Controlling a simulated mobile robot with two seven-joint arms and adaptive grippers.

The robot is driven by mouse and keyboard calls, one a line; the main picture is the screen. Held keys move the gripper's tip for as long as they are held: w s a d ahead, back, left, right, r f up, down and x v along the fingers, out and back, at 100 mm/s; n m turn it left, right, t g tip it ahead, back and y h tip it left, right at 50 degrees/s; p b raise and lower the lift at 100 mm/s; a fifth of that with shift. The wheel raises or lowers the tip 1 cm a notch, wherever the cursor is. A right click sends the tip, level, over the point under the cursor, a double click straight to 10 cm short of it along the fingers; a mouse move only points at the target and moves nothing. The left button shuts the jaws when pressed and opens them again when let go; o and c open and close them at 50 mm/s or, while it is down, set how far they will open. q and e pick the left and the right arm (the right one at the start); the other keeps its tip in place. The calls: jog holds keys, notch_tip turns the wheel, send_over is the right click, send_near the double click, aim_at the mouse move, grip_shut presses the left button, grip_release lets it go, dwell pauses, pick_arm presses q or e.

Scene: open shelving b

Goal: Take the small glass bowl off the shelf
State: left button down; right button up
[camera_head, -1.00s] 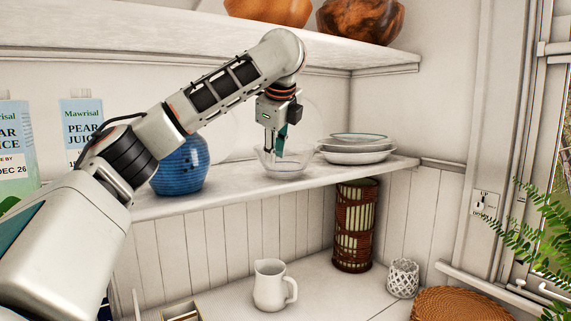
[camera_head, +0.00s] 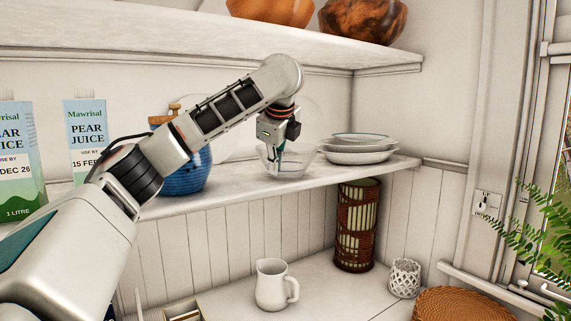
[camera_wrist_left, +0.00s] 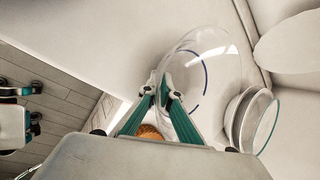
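The small glass bowl (camera_head: 300,163) is clear and sits upright near the front edge of the middle shelf (camera_head: 240,193). My left gripper (camera_head: 274,158) comes down from above at the bowl's left side, with its fingertips low at the wall. In the left wrist view the bowl (camera_wrist_left: 218,72) lies right of centre. The two teal fingers (camera_wrist_left: 162,92) straddle its near rim, one seen through the glass and one outside. A narrow gap shows between the fingertips; contact with the glass is unclear.
Stacked plates (camera_head: 358,157) stand close to the bowl's right. A blue jar (camera_head: 190,178) and juice cartons (camera_head: 86,135) are to the left, partly behind my arm. An upper shelf (camera_head: 180,40) overhangs. A white pitcher (camera_head: 271,285) stands on the counter below.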

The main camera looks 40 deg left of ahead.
pick_arm(q)
jog(key=shift+r, duration=0.2)
notch_tip(320, 180, up, 9)
jog(key=shift+f, duration=0.1)
jog(key=shift+d+r, duration=0.15)
jog(key=shift+r, duration=0.15)
jog(key=shift+s+d+r+b, duration=0.1)
jog(key=shift+s+d+b, duration=0.25)
jog(key=shift+d+b, duration=0.35)
jog(key=s+d, duration=0.5)
jog(key=d, duration=0.7)
